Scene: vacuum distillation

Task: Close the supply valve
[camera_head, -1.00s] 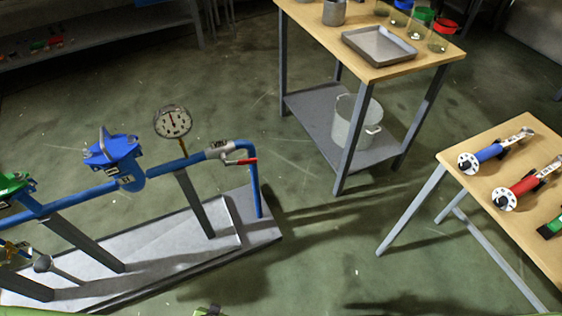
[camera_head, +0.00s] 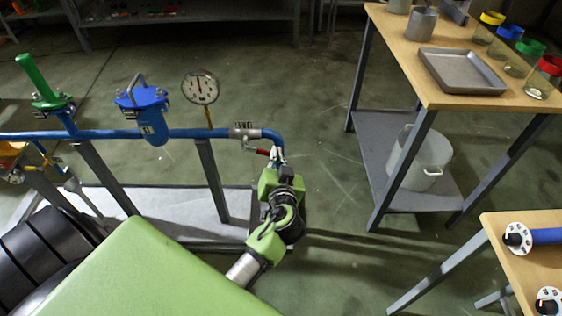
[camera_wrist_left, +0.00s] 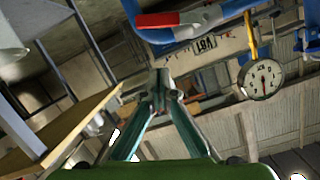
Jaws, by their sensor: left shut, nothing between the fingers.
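The supply valve (camera_head: 245,133) is a grey fitting on the blue pipe, just before the pipe bends down. Its red handle (camera_head: 262,152) points right along the pipe, slightly below it. My left gripper (camera_head: 278,156) is shut and empty by the handle's right end; I cannot tell from the head view whether they touch. In the left wrist view my shut fingers (camera_wrist_left: 162,85) meet mid-picture, and the red handle (camera_wrist_left: 157,20) lies above them, with a visible gap in the picture. My right gripper is not in view.
A round gauge (camera_head: 200,87), a blue filter housing (camera_head: 145,110) and a green-handled part (camera_head: 40,82) stand along the pipe. A wooden table (camera_head: 440,85) with a metal tray (camera_head: 460,71) is at the right. Another table (camera_head: 520,262) is at lower right. Open floor lies between.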

